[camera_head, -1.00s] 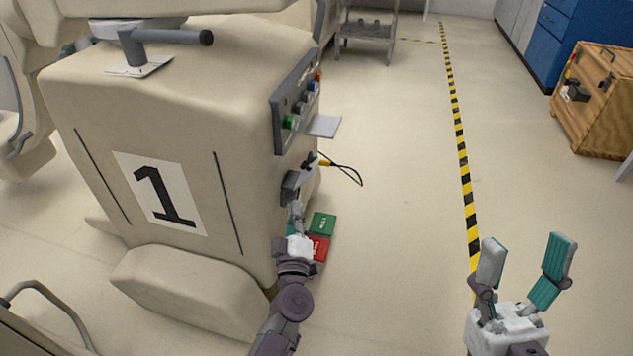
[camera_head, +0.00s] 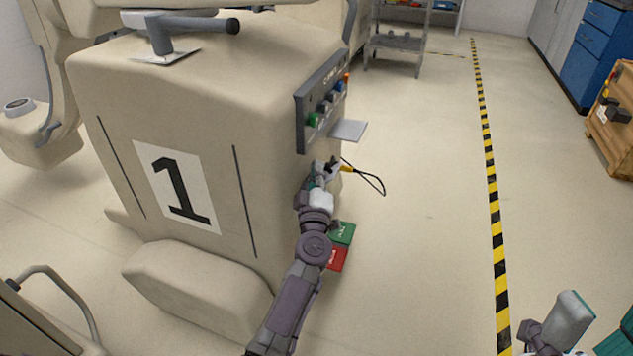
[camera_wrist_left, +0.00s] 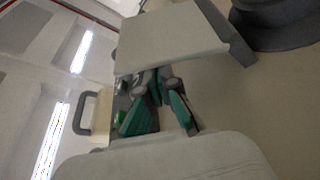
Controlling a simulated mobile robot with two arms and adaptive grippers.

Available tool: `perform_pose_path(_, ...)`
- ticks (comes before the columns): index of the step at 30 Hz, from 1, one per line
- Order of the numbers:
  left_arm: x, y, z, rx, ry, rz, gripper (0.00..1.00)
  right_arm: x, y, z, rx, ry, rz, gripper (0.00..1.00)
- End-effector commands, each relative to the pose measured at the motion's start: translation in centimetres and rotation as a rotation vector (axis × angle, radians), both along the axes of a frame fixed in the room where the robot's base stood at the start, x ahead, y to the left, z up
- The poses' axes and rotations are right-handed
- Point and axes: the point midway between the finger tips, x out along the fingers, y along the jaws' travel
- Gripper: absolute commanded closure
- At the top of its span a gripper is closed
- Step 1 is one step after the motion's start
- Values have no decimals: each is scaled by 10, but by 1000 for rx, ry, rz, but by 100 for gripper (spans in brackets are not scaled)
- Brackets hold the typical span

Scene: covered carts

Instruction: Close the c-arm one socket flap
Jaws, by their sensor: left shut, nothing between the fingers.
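The c-arm one cart is the beige covered body (camera_head: 200,90) with a number 1 label, at the left in the head view. My left gripper (camera_head: 326,170) is shut and empty at the cart's right side, below the control panel (camera_head: 322,98). It covers the socket area, so I cannot tell the flap's angle or whether the gripper touches it. My right gripper (camera_head: 592,328) is open and empty at the bottom right.
A grey plate (camera_head: 348,130) sticks out below the panel. A black cable loop (camera_head: 372,180) with a yellow part hangs beside my left gripper. A green box (camera_head: 342,233) and red box (camera_head: 337,258) lie below. The floor to the right is clear up to the striped line (camera_head: 490,170).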

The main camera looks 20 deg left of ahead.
Motion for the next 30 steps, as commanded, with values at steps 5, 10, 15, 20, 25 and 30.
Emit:
perform_pose_path(5,0,0,0,1,0,0,100,0,0,0,0,1,0,34)
perform_pose_path(10,0,0,0,2,1,0,100,0,0,0,0,1,0,34)
perform_pose_path(15,0,-1,0,29,0,1,100,0,0,0,0,1,0,34)
perform_pose_path(20,0,-5,-1,76,-2,0,100,0,0,0,0,1,0,34)
perform_pose_path(25,0,-10,-2,158,-3,-1,100,0,0,1,0,1,0,34)
perform_pose_path(30,0,-19,-5,301,-8,-1,100,0,0,3,0,1,0,34)
